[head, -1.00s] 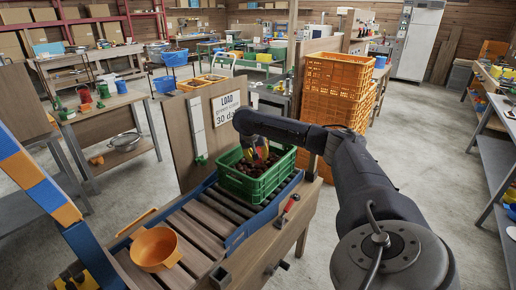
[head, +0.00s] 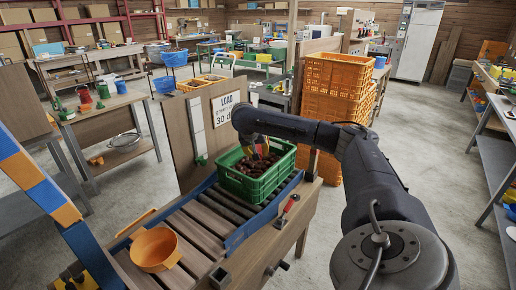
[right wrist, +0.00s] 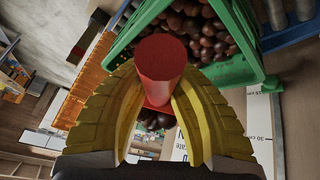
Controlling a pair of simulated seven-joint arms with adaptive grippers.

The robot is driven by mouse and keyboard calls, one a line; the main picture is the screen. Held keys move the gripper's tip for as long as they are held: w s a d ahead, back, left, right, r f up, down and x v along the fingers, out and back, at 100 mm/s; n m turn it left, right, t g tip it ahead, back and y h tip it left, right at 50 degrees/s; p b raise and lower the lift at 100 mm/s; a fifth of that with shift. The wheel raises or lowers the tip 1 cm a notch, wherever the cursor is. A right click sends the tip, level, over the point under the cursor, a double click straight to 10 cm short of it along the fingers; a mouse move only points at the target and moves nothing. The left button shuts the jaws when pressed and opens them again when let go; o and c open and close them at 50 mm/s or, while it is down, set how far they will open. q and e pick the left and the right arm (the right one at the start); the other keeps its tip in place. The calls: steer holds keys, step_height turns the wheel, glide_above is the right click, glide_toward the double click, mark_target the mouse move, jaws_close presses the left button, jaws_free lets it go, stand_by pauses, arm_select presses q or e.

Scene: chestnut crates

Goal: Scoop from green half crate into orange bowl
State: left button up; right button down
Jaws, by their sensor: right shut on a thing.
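The green crate (head: 228,182) stands on the roller conveyor and holds many brown chestnuts (head: 268,166). My right gripper (head: 260,150) is over the crate's far left part, partly hidden by my arm. In the right wrist view its yellow fingers are shut on the red scoop (right wrist: 160,58) by its handle. A few chestnuts show just past the handle in that view; whether they lie in the scoop I cannot tell. The orange bowl (head: 155,250) stands at the near left end of the conveyor, and its visible inside looks empty. My left gripper is not seen.
A blue rail (head: 262,216) runs along the conveyor's right side. A board with a LOAD sign (head: 228,108) stands behind the crate. A stack of orange crates (head: 337,90) stands behind to the right. The conveyor between bowl and crate is clear.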

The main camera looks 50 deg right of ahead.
steer(key=shift+r, duration=0.15)
stand_by(0.3)
steer(key=shift+w+d+r+n+g+y, duration=0.1)
steer(key=shift+w+d+r+g+y, duration=0.35)
steer(key=shift+r, duration=0.65)
steer(key=shift+w+d+r+n+g+y, duration=0.15)
steer(key=shift+d+r+g+y, duration=0.15)
steer(key=shift+r+g+y, duration=0.6)
steer(key=shift+w+d+r+n+g+y, duration=0.15)
steer(key=shift+w+d+r+y, duration=0.25)
steer(key=shift+r, duration=0.95)
steer(key=shift+s, duration=0.1)
steer(key=shift+s+a+f+m+t+h, duration=0.1)
steer(key=shift+s+a+f+t+h, duration=0.4)
steer(key=shift+f, duration=0.65)
steer(key=shift+s+a+f+m+t+h, duration=0.15)
steer(key=shift+f+t+h, duration=0.4)
steer(key=shift+f, duration=0.55)
steer(key=shift+s+a+f+m+t+h, duration=0.1)
steer(key=shift+s+a+f+t+h, duration=0.25)
steer(key=shift+f+h, duration=0.6)
steer(key=shift+a+f, duration=0.2)
steer(key=shift+f, duration=0.35)
